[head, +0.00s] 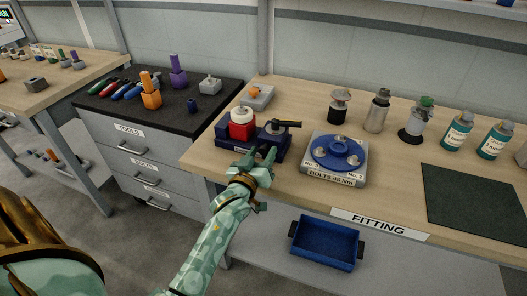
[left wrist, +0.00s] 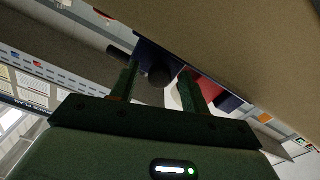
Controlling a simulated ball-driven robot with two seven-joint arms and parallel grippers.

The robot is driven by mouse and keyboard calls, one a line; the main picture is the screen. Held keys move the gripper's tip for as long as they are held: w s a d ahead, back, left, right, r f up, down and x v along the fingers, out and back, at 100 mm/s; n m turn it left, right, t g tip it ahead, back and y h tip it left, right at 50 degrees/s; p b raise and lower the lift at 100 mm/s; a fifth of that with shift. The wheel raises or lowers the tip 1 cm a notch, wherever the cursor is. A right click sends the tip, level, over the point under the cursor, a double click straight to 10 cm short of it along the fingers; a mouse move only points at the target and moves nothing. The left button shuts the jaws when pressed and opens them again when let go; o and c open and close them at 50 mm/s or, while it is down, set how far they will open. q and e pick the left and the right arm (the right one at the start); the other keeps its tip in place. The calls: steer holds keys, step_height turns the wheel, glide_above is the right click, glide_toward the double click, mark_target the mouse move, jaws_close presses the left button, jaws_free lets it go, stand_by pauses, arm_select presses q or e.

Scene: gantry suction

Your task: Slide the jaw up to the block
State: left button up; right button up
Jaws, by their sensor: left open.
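A dark blue vise (head: 226,143) stands at the left front corner of the wooden bench. A red block (head: 242,131) with a white round top sits in its left part. The vise's dark jaw (head: 276,136), with a black handle (head: 289,124) on top, is to the right of the block; I cannot tell how wide the gap is. My left gripper (head: 262,156) is open at the front of the vise, near the jaw. In the left wrist view, a dark rounded part (left wrist: 160,74) shows between the open fingers (left wrist: 161,92); contact is unclear. Red shows beside the right finger.
A grey plate with a blue flange (head: 337,153) stands close to the right of the vise. A grey box with an orange knob (head: 257,96) is behind it. Several bottles and fittings line the bench back. A dark mat (head: 474,203) lies right. A blue bin (head: 325,243) is below.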

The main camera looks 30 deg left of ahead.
arm_select(q)
jaws_close()
steer(key=a+p, duration=0.1)
steer(key=s+a+p, duration=0.1)
steer(key=a, duration=0.1)
steer(key=shift+a+r, duration=0.15)
steer(key=shift+a, duration=0.4)
jaws_free()
steer(key=p+v, duration=0.3)
steer(key=v, duration=1.3)
steer(key=shift+d, duration=0.2)
